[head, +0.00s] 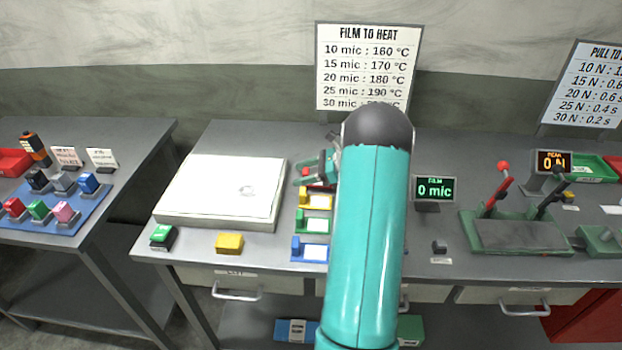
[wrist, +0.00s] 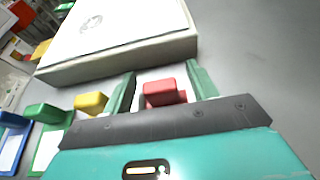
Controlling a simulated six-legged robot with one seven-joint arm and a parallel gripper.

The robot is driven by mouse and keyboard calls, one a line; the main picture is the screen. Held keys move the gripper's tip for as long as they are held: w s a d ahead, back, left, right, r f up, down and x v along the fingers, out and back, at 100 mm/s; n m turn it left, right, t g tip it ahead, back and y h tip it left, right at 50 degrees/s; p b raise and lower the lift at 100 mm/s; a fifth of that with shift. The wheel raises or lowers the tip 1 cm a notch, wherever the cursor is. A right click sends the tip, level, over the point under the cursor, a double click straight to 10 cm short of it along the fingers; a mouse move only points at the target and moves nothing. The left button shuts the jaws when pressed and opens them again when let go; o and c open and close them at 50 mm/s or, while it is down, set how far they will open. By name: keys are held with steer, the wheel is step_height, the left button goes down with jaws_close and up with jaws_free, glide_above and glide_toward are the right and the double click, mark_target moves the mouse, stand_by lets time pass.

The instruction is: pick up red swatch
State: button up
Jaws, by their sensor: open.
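The red swatch (wrist: 160,92) has a red block that shows between the two fingers in the wrist view. In the head view only a sliver of red (head: 318,186) shows, at the back of the swatch row; my gripper and arm hide the rest. My gripper (head: 318,170) is open, with one green finger on each side of the red block. The open fingers also show in the wrist view (wrist: 162,84). I cannot tell whether either finger touches the block.
Yellow (head: 315,201), green (head: 311,222) and blue (head: 308,249) swatches line up in front of the red one. A white slab (head: 220,185) lies left of them. A film display (head: 433,190) and a lever press (head: 515,235) stand to the right.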

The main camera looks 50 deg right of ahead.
steer(key=shift+w+a+f, duration=0.15)
steer(key=shift+w+a, duration=0.05)
steer(key=shift+w, duration=0.05)
steer(key=c, duration=1.1)
steer(key=shift+o, duration=0.2)
